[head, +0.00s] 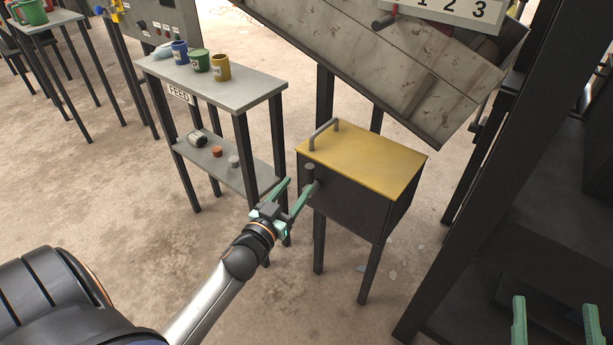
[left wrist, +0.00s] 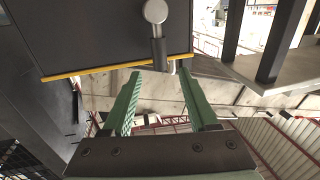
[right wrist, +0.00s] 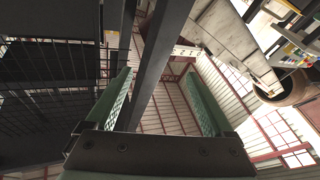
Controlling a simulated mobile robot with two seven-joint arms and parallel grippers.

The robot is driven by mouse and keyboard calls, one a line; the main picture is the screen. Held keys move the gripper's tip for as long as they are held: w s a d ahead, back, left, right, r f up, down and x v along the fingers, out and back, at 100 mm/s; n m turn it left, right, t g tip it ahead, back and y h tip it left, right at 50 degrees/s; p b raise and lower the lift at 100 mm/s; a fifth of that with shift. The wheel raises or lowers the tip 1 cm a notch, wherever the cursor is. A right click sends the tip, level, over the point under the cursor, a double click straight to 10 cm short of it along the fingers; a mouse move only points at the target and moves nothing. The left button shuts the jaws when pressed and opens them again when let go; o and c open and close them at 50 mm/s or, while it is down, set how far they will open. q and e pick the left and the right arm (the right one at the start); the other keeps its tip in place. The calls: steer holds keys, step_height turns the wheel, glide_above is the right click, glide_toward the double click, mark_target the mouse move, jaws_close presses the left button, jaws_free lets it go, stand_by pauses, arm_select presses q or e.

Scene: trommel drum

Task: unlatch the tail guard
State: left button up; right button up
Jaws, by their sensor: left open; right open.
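The tail guard appears to be the dark box with a yellow lid (head: 372,158) and a grey bar handle (head: 323,132). A dark latch with a round knob (head: 310,169) sits on its front face near the upper left corner. In the left wrist view the latch knob (left wrist: 155,11) and its stem stand just beyond my fingertips, beside the lid's yellow edge (left wrist: 95,69). My left gripper (head: 301,185) is open and empty, close to the latch; contact cannot be told. My right gripper (head: 554,308) is open and empty at the lower right, away from the box.
A grey feed table (head: 250,88) with several mugs and a lower shelf stands left of the box. The large tilted drum housing (head: 390,70) hangs behind and above. A dark post (head: 490,170) stands to the right.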

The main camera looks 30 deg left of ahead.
mark_target(307, 173)
arm_select(q)
steer(key=shift+w+a+b, duration=0.2)
steer(key=shift+w+b, duration=0.05)
steer(key=shift+w, duration=1.3)
steer(key=shift+w+a+b, duration=0.15)
steer(key=shift+w+b, duration=0.05)
steer(key=shift+w, duration=1.3)
arm_select(e)
step_height(307, 173, up, 6)
steer(key=s+n+t+y, duration=0.1)
steer(key=s+n+y, duration=0.1)
steer(key=shift+s+a+t+y, duration=0.2)
steer(key=shift+a+t+y, duration=0.1)
steer(key=shift+t+y, duration=0.1)
arm_select(q)
steer(key=shift+c, duration=0.3)
arm_select(e)
steer(key=shift+f, duration=0.1)
arm_select(q)
jaws_close()
